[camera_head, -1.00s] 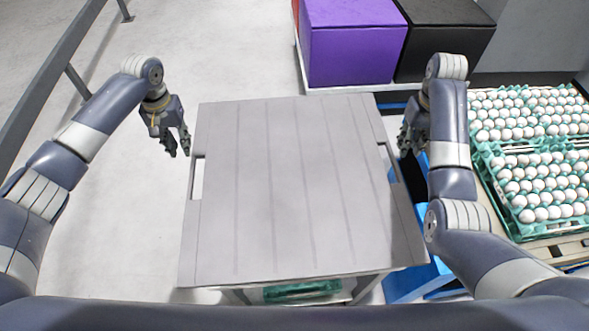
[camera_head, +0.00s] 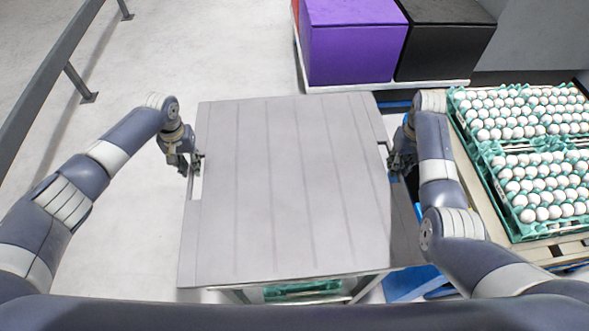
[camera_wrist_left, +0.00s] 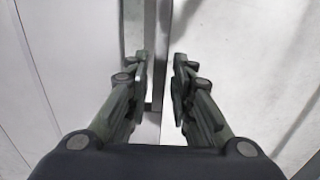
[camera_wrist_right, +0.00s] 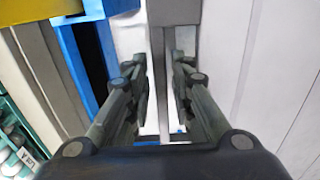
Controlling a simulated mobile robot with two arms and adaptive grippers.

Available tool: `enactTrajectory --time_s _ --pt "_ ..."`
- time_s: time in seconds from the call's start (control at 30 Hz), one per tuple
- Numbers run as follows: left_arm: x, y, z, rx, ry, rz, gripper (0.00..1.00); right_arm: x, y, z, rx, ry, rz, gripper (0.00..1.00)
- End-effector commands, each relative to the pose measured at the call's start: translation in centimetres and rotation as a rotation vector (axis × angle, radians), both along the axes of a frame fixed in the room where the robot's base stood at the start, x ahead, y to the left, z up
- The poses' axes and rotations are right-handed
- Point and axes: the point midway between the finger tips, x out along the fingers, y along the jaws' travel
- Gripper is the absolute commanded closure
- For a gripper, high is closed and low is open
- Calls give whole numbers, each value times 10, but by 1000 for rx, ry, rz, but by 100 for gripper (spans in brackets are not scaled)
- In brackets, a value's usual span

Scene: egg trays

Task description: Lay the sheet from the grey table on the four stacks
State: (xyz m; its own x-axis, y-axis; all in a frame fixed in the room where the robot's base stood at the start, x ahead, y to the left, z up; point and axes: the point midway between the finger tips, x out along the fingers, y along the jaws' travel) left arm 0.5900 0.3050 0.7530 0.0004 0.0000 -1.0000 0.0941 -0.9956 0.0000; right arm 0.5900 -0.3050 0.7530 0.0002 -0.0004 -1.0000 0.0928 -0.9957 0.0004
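The grey sheet (camera_head: 290,190), a flat panel with grooves and a handle slot at each side, lies on the table (camera_head: 366,288); the table is mostly hidden under it. My left gripper (camera_head: 191,166) is at the sheet's left slot. In the left wrist view its open fingers (camera_wrist_left: 160,82) stand on either side of the narrow edge strip, with gaps. My right gripper (camera_head: 396,163) is at the right slot. In the right wrist view its open fingers (camera_wrist_right: 161,85) also straddle the edge strip. Egg stacks (camera_head: 500,160) with green trays stand at right; only their tops show clearly.
A purple box (camera_head: 352,50) and a black box (camera_head: 440,45) stand on a white base beyond the table. Something blue (camera_head: 410,284) is low at the table's right. A grey rail (camera_head: 50,80) runs at far left. Floor left of the table is clear.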

Motion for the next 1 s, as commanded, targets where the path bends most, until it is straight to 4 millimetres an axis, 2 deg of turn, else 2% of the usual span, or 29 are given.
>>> enactTrajectory --time_s 0.07,0.17,0.73,1.0 --pt "0 0 0 0 0 0 78 0 0 0 0 0 0 78" --pt "0 0 0 0 1 0 100 0 0 0 0 0 0 100" --pt "1 0 4 0 -2 1 100 1 0 4 -1 -3 -1 100" --pt "1 0 19 0 -2 1 100 1 -1 19 -2 -3 -1 100"
